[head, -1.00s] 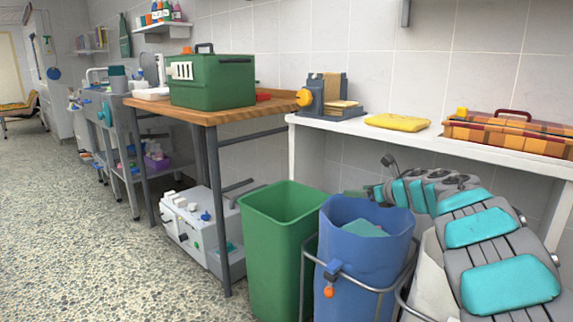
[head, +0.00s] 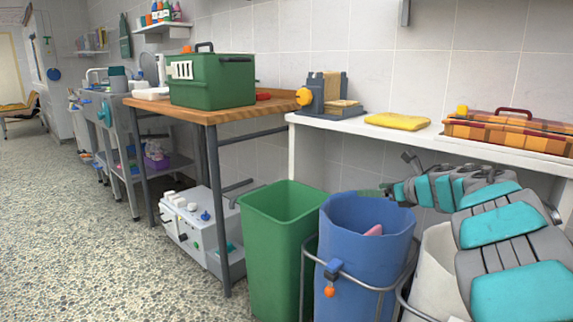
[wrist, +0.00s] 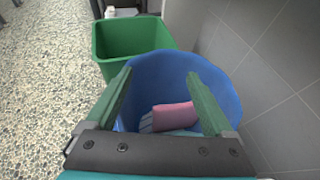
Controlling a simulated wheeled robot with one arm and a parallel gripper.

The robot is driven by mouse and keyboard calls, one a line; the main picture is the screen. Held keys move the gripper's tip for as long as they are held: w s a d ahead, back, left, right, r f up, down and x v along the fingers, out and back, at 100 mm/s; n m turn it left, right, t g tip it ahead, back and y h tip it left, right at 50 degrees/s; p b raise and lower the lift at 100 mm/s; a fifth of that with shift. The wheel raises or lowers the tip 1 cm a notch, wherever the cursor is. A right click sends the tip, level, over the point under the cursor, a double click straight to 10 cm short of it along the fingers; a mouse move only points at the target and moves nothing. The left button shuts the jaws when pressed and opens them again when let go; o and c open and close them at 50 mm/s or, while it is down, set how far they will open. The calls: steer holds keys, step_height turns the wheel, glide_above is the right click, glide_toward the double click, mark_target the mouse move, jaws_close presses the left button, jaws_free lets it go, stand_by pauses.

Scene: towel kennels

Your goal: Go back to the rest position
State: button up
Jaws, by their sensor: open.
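My gripper (wrist: 160,76) is open, with its two green fingers spread apart and nothing between their tips. In the wrist view it points over the round blue bin (wrist: 215,88). Inside that bin lie a pink cloth (wrist: 172,116), a striped grey-blue cloth (wrist: 146,124) and some teal cloth; the pink cloth also shows in the head view (head: 373,230).
A green square bin (head: 277,255) stands left of the blue one. A white bin (head: 437,270) is partly under my arm. A white shelf (head: 420,136) with a yellow towel (head: 397,121) and a plaid case (head: 510,133) runs behind. The floor at left is clear.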

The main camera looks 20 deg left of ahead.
steer(key=shift+s+d+r, duration=0.25)
steer(key=shift+s+d, duration=0.15)
steer(key=shift+d, duration=0.05)
